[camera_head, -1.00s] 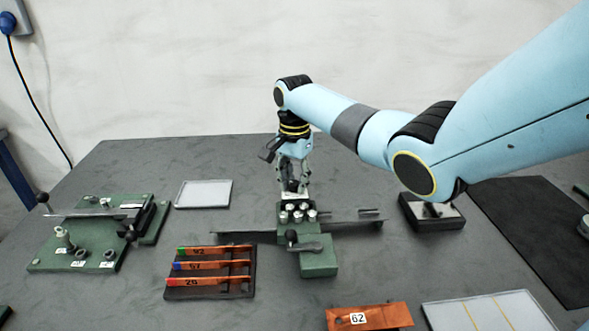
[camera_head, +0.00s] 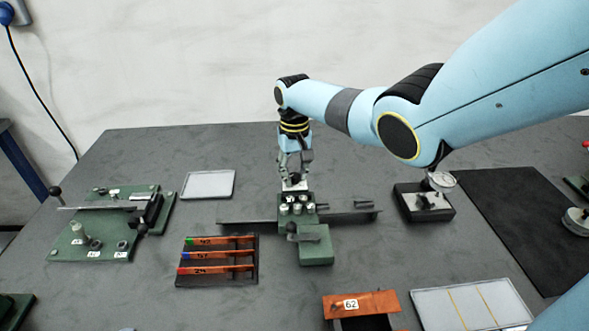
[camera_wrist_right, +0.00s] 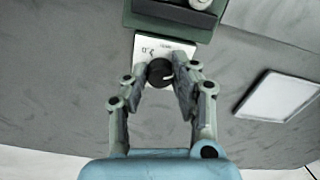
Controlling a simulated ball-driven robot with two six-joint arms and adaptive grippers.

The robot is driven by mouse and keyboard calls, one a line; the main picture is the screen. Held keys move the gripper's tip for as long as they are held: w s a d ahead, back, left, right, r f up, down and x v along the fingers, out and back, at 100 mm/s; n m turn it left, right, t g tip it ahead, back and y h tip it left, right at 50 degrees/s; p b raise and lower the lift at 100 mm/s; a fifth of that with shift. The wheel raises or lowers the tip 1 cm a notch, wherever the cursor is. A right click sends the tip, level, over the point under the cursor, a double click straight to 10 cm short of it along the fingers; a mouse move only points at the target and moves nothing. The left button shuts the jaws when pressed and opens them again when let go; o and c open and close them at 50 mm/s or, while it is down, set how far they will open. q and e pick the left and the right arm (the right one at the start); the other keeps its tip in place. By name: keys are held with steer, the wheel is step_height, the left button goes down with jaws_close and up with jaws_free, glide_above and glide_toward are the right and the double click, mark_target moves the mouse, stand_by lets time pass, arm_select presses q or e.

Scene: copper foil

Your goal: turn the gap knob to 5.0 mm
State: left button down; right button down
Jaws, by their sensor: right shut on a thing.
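The gap knob (camera_wrist_right: 160,72) is a round black knob with a white pointer line, on a white plate (camera_wrist_right: 151,46) at the back of the green rolling device (camera_head: 315,250). The plate's printed markings are too small to read surely. My right gripper (camera_head: 294,175) points down at the knob from behind the device. In the right wrist view its fingers (camera_wrist_right: 155,76) stand on both sides of the knob, shut on it. The head view hides most of the knob behind the fingers. My left gripper is not in view.
A rack (camera_head: 217,275) with several copper strips stands front left of the device. A green fixture (camera_head: 70,246) is at far left, a grey tray (camera_head: 208,184) behind. A black-based gauge (camera_head: 425,203) stands right. Copper foil marked 62 (camera_head: 380,303) and a pale board (camera_head: 440,310) lie in front.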

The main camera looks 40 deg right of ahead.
mark_target(294, 175)
steer(key=shift+w+n, duration=0.1)
steer(key=shift+n, duration=1)
steer(key=c, duration=1.1)
jaws_free()
steer(key=shift+o, duration=0.2)
step_height(294, 175, up, 12)
steer(key=shift+f, duration=0.1)
